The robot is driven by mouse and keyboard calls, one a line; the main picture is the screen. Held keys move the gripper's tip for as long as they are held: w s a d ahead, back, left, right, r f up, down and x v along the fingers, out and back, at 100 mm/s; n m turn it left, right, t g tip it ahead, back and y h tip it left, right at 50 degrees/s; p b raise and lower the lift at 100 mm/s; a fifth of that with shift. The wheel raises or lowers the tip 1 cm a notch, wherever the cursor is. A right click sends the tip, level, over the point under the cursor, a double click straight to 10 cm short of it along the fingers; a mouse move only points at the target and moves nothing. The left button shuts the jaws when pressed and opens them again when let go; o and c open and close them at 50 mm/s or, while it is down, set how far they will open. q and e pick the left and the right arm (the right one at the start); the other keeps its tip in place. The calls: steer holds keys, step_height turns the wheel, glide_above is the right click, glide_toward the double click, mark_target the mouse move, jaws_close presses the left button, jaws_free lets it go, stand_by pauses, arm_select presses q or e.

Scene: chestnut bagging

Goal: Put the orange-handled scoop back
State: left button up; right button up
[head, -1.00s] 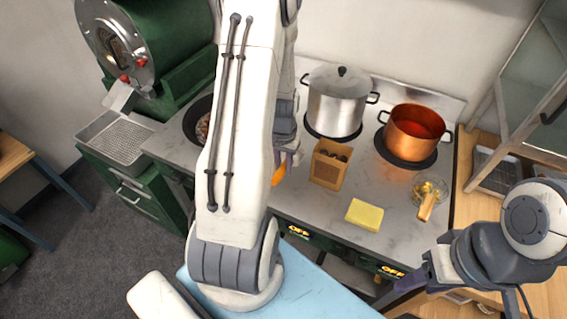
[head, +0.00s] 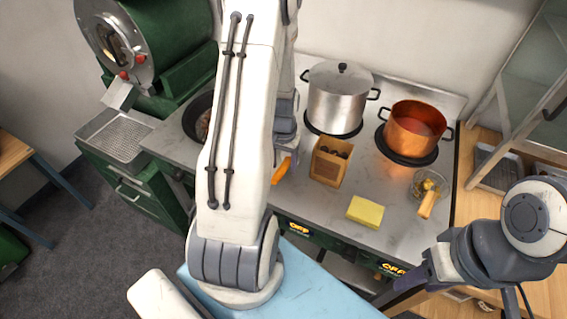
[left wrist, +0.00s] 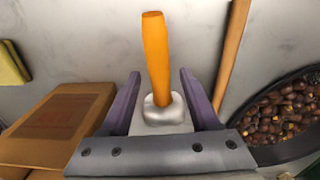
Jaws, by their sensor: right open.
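The orange-handled scoop shows its handle (head: 282,170) on the counter, just right of my left arm in the head view. In the left wrist view the orange handle (left wrist: 156,55) points away from me, with a pale metal part (left wrist: 163,109) at its near end. My left gripper (left wrist: 160,78) is open, with its purple fingers apart on either side of the scoop. I see gaps between the handle and both fingers. My left arm hides most of this gripper in the head view (head: 287,143). My right gripper (head: 400,293) is open and empty at the counter's front right.
A steel pot (head: 336,103) and copper pot (head: 414,135) are behind. A pan of chestnuts (left wrist: 268,145) and a wooden stick (left wrist: 233,50) are near.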

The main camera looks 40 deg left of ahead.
arm_select(q)
step_height(320, 180, up, 10)
steer(key=r, duration=0.1)
steer(key=d+r+m, duration=0.2)
steer(key=d+m, duration=0.1)
steer(key=d, duration=0.7)
steer(key=s+d+r+m, duration=0.2)
steer(key=s+d+m, duration=0.2)
steer(key=s+d, duration=0.4)
steer(key=s+d+r+m+h, duration=0.1)
steer(key=s+d+r+m, duration=0.2)
steer(key=s+d, duration=0.5)
steer(key=d, duration=0.4)
steer(key=shift+d+r+m+b, duration=0.2)
steer(key=shift+m+b, duration=0.1)
steer(key=shift+m, duration=0.1)
